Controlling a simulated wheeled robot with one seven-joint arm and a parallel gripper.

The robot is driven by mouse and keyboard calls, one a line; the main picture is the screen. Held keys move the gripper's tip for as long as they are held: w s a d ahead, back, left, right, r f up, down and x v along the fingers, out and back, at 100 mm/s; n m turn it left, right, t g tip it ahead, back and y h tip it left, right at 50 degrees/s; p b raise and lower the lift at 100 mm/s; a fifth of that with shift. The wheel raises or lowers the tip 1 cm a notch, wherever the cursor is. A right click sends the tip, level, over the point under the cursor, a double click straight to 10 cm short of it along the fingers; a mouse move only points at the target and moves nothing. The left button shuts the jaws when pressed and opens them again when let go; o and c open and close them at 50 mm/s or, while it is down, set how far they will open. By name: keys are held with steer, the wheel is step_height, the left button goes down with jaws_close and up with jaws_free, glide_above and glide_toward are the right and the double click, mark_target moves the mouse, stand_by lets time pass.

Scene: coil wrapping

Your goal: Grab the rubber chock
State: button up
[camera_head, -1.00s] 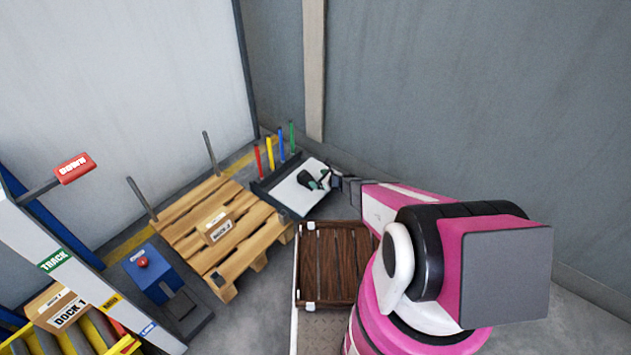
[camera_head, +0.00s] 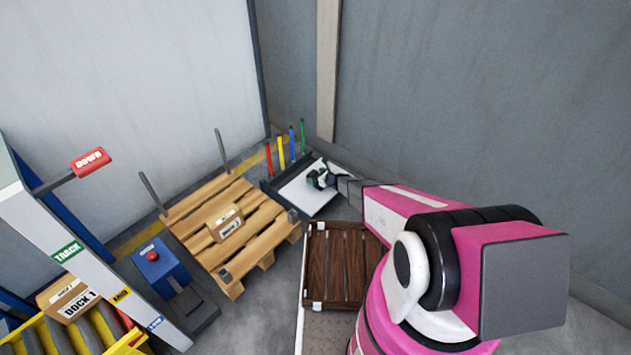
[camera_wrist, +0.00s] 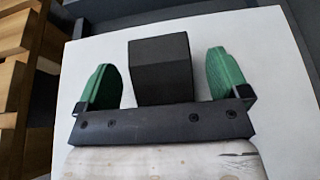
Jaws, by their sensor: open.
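The rubber chock (camera_wrist: 161,68) is a black block on a white surface (camera_wrist: 265,70). In the wrist view it lies between the two green fingers of my gripper (camera_wrist: 163,78), which stand apart with a gap on each side of it. In the head view my gripper (camera_head: 320,178) is over the white-topped tray (camera_head: 308,200) at the back; the chock cannot be told apart there.
A wooden pallet (camera_head: 193,213) with a labelled box (camera_head: 224,224) stands left of the tray. Red, yellow, blue and green posts (camera_head: 281,152) rise behind the tray. A dark slatted board (camera_head: 340,262) lies in front. Grey walls close off the back.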

steer(key=shift+w+a+f, duration=0.25)
steer(key=shift+w+a, duration=0.15)
steer(key=shift+a, duration=0.05)
steer(key=shift+c, duration=0.3)
steer(key=c, duration=1.1)
steer(key=shift+o, duration=0.2)
steer(key=shift+r, duration=0.1)
